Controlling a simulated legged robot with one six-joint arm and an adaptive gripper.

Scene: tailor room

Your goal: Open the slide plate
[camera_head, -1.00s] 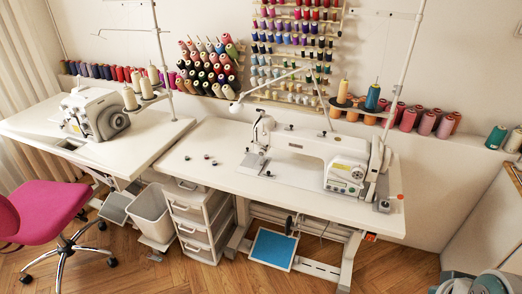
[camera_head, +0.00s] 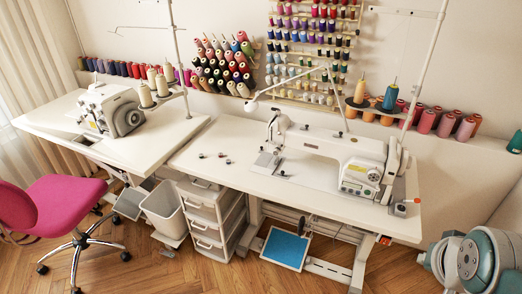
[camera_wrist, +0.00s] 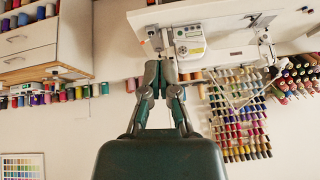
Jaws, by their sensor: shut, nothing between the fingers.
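The sewing machine (camera_head: 328,150) stands on the right white table in the head view. The metal slide plate (camera_head: 266,160) lies on the bed under the machine's needle end, at the left. It is too small to tell whether it is open. In the wrist view, which looks upside down, my gripper (camera_wrist: 158,66) is shut and empty. The machine's control-panel end (camera_wrist: 188,42) appears beyond the fingertips, apart from them. I cannot make out the slide plate in the wrist view.
Several small bobbins (camera_head: 219,155) lie left of the machine. A thread stand pole (camera_head: 427,70) rises behind its right end. Thread racks (camera_head: 312,50) line the wall. A pink chair (camera_head: 62,205) and another sewing table (camera_head: 165,142) stand left. Floor is free in front.

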